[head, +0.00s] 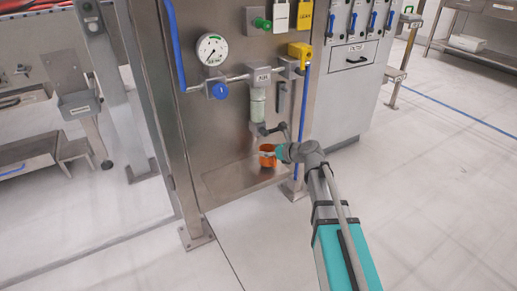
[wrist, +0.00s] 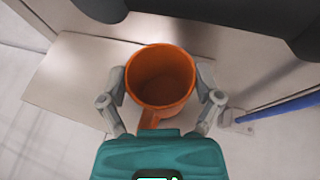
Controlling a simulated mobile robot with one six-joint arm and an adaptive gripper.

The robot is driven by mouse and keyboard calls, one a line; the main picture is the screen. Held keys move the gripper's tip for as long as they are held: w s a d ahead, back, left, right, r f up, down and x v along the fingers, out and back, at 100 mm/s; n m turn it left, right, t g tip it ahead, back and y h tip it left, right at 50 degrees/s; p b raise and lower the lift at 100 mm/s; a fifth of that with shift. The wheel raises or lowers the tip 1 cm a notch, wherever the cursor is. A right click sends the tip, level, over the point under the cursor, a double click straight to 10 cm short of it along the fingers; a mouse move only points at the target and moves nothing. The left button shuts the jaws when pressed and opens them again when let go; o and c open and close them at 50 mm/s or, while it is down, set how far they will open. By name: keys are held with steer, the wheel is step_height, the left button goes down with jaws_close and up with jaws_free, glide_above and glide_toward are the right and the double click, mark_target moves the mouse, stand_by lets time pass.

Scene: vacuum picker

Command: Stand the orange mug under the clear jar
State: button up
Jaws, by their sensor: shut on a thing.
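The orange mug (head: 267,156) is upright at the front of the steel panel, in the middle of the head view. In the wrist view the mug (wrist: 160,80) shows from above, its mouth open and looking empty, its handle toward my gripper. My gripper (wrist: 160,98) is shut on the mug, one finger on each side. In the head view my gripper (head: 275,154) reaches it from the right. The clear jar (head: 258,106) hangs on the panel above the mug and slightly left. I cannot tell whether the mug touches the shelf (head: 228,184) below.
A pressure gauge (head: 211,49) and a blue knob (head: 219,90) sit left of the jar. A yellow valve (head: 300,52) and a blue vertical pipe (head: 300,125) stand to its right. Dark parts overhang the mug in the wrist view. The floor in front is clear.

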mark_target(261, 148)
steer(key=shift+w+a, duration=0.1)
steer(key=x, duration=0.4)
steer(key=shift+w+a+r+b, duration=0.15)
steer(key=shift+a+r+b, duration=0.15)
steer(key=shift+b, duration=0.1)
steer(key=shift+f+b, duration=0.35)
steer(key=shift+b, duration=0.05)
steer(key=o, duration=0.9)
steer(key=shift+d+r, duration=0.1)
steer(key=shift+p+v, duration=2.35)
steer(key=shift+v, duration=3.65)
